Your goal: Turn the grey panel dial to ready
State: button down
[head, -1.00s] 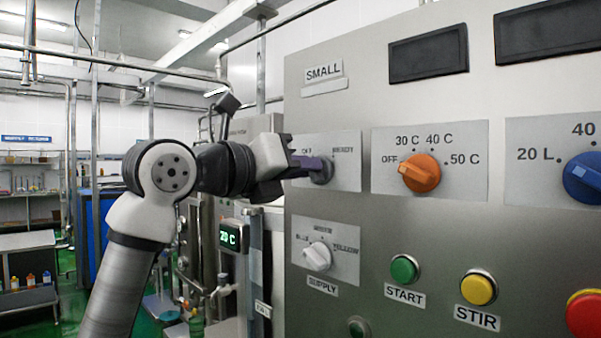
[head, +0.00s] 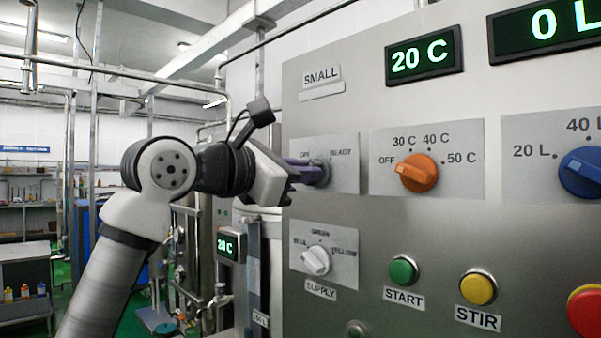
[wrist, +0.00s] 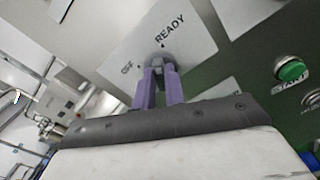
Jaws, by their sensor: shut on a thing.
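The grey dial (head: 323,172) sits on a light plate (head: 345,178) marked OFF and READY, at the upper left of the panel. My gripper (head: 308,173) reaches it from the left, its purple fingers shut on the dial. In the wrist view the fingers (wrist: 158,84) lie on both sides of the grey dial (wrist: 159,61). The READY mark (wrist: 170,27) shows just beyond it and OFF lies to its left. The fingers partly hide the dial, and its pointer is hard to make out.
The orange temperature dial (head: 416,172) and blue volume dial (head: 582,173) are to the right. The white supply dial (head: 316,261), green START button (head: 404,270) and yellow STIR button (head: 478,287) are below. Lit displays read 20 C (head: 424,57) and 0 L (head: 552,28).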

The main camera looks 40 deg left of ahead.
jog(key=shift+d+m, duration=0.1)
jog(key=shift+m, duration=1.5)
jog(key=c, duration=1.5)
grip_release()
jog(key=shift+o, duration=0.2)
jog(key=shift+s+f, duration=0.1)
jog(key=shift+s, duration=0.05)
jog(key=s+a+b, duration=0.1)
jog(key=s+b, duration=0.3)
jog(key=s, duration=0.9)
jog(key=shift+s, duration=0.3)
